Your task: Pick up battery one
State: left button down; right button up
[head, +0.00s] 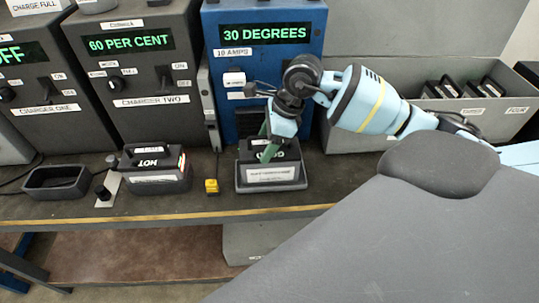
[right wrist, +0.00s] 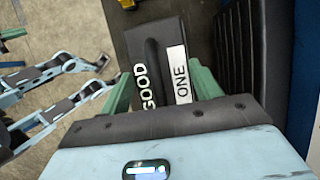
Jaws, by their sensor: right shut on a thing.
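Battery one is a black block lettered GOOD and ONE in the right wrist view (right wrist: 155,50). In the head view its dark top (head: 286,155) shows in a dark tray with a white label (head: 270,174), in front of the blue unit. My right gripper (head: 270,150) comes down on it from above. Its green fingers lie on both sides of the battery in the right wrist view (right wrist: 160,92), shut on it. The battery still appears to be in the tray; I cannot tell whether it is lifted. My left gripper is not in the head view.
A blue unit reading 30 DEGREES (head: 262,60) stands close behind. Charger two (head: 130,70) and charger one (head: 40,80) stand left. A tray with a HOT battery (head: 155,172), an empty tray (head: 57,182) and a yellow button (head: 211,186) share the bench. Grey bins with black batteries (head: 440,115) stand right.

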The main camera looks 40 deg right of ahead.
grip_shut()
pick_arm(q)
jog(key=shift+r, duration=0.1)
pick_arm(e)
jog(key=shift+w+r, duration=0.1)
jog(key=shift+r, duration=0.15)
jog(key=shift+r, duration=0.1)
